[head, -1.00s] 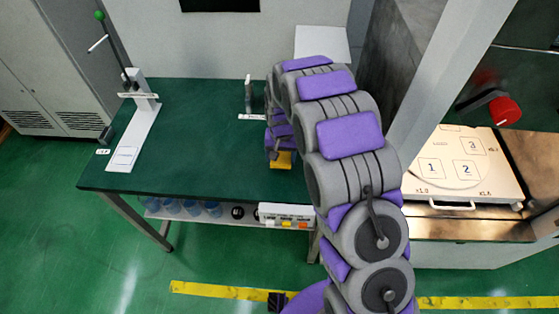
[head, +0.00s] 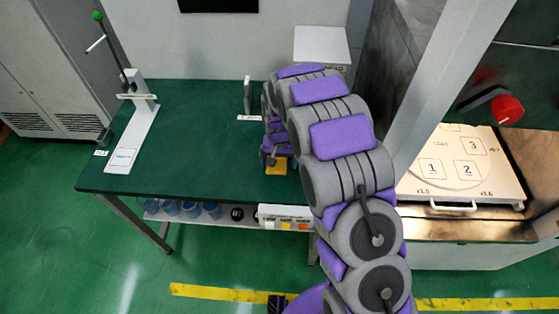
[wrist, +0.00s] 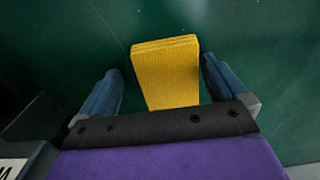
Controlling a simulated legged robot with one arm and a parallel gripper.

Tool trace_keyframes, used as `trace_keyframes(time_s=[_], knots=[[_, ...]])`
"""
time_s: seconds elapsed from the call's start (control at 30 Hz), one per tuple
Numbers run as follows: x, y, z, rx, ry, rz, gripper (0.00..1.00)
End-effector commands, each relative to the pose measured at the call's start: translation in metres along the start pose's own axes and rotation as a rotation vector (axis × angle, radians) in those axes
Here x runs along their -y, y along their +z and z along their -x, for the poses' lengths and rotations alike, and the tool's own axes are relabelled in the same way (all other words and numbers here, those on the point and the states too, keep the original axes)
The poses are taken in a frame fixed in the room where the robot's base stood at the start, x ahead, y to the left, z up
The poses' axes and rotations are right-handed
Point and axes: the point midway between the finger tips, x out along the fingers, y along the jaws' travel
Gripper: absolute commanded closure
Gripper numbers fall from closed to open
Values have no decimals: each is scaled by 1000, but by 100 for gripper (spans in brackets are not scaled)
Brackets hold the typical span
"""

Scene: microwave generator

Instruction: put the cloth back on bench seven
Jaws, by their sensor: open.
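The folded yellow cloth (wrist: 168,72) appears between my two blue fingers in the wrist view, against the dark green bench top. In the head view, part of the cloth (head: 275,166) shows at the lower end of my arm, by the right part of the green bench (head: 200,150). My gripper (wrist: 162,85) is open, with a gap between each fingertip and the cloth's far end. The cloth's near end is hidden behind the gripper body. I cannot tell whether it touches the bench.
A white lever stand (head: 140,125) occupies the bench's left side. A small upright grey block (head: 247,95) stands near the cloth. A grey pillar (head: 440,75) and a white numbered turntable (head: 455,165) are at the right. The bench's middle is clear.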

Motion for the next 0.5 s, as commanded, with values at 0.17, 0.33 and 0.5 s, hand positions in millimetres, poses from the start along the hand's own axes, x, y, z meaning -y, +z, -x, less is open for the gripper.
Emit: trace_keyframes(time_s=[0.17,0.33,0.5], knots=[[0,0,9,-1,0,0,1],[-1,-1,32,-5,-3,1,1],[-3,-1,67,-4,-4,1,1]])
